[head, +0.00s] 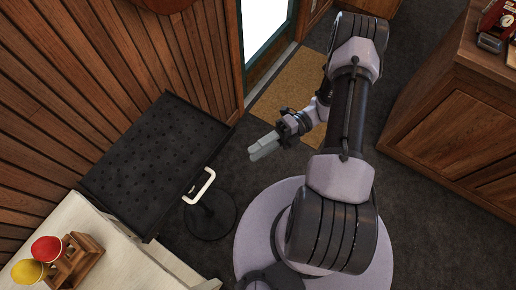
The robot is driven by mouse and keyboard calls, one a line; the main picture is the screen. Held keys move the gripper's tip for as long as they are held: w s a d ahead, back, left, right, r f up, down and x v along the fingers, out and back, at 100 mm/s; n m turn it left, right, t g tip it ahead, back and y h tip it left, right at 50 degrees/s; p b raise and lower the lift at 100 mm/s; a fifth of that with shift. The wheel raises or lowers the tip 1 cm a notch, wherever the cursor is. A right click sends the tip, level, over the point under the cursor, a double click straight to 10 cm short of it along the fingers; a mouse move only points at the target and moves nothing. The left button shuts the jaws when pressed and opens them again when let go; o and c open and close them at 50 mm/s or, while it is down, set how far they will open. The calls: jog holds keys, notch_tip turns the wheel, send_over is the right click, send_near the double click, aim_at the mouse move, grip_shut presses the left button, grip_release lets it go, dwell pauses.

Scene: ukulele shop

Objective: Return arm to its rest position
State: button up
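My arm rises from its round base and bends over, with its wrist folded back towards the left. My gripper (262,148) hangs in the air over the dark floor, to the right of a black perforated tray. Its two grey fingers lie close side by side, and I see nothing held between them. The view is too small to tell whether a gap is left between the fingertips.
A pale table (118,262) at lower left holds a wooden rack (78,262) with red (47,249) and yellow (28,272) round items. A wooden counter (450,120) stands right; a doormat (290,95) lies by the door.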

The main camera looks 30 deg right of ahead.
dwell(0.3)
jog(key=s+a+r+n+t+h+b, duration=0.2)
jog(key=r+n+t+h+b, duration=0.2)
jog(key=n, duration=1.1)
jog(key=s+a+r+n+t+h+b, duration=0.2)
jog(key=r+n+h+b, duration=0.5)
jog(key=r+n+h, duration=0.4)
notch_tip(320, 180, up, 3)
jog(key=a+n+t, duration=0.1)
jog(key=n+t, duration=0.1)
jog(key=n, duration=0.3)
jog(key=shift+a+t, duration=0.15)
jog(key=shift+t, duration=0.15)
jog(key=shift+s, duration=0.1)
